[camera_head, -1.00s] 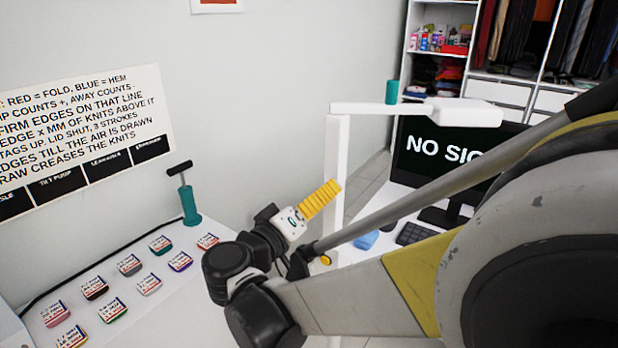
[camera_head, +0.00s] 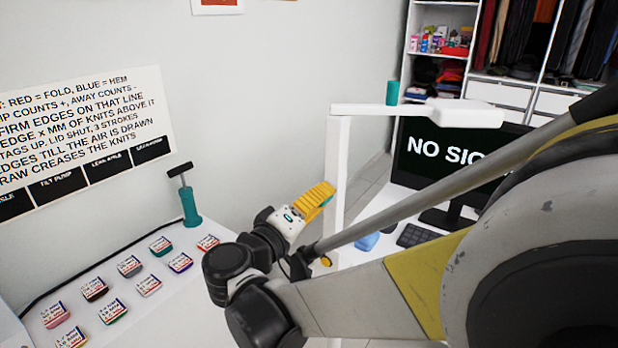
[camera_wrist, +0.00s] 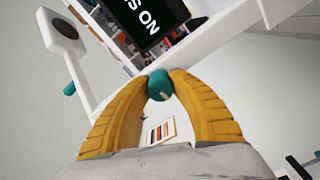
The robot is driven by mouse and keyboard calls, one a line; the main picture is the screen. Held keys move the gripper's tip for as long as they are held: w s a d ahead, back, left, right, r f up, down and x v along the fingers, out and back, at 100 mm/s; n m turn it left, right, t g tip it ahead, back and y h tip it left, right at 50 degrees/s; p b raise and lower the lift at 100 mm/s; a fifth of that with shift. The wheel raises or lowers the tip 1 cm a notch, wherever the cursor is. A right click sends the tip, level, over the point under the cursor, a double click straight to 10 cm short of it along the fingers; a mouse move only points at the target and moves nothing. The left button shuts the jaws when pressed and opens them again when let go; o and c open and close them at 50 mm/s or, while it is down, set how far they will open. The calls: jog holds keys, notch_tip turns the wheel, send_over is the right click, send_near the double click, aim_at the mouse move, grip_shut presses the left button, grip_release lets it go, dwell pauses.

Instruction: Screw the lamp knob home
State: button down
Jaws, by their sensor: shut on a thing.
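The white desk lamp has an upright post (camera_head: 339,170), a level arm (camera_head: 375,109) and a flat head (camera_head: 464,112). My gripper (camera_head: 326,194) is beside the post, its yellow fingers pointing up and right. In the wrist view, my gripper (camera_wrist: 160,82) is shut on a teal lamp knob (camera_wrist: 159,86) with a pale mark, held between the fingertips. I cannot tell whether the knob touches the post. A second teal cylinder (camera_head: 392,92) shows at the lamp arm's upper edge.
A monitor (camera_head: 440,160) and keyboard (camera_head: 415,234) are right of the post. On the left, a white table (camera_head: 190,285) carries several labelled small blocks and a teal hand pump (camera_head: 190,203). An open wardrobe (camera_head: 500,92) stands behind. Bare wall is behind my gripper.

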jog(key=m, duration=1.7)
jog(key=shift+b, duration=0.3)
jog(key=c, duration=1.2)
grip_release()
jog(key=shift+o, duration=0.3)
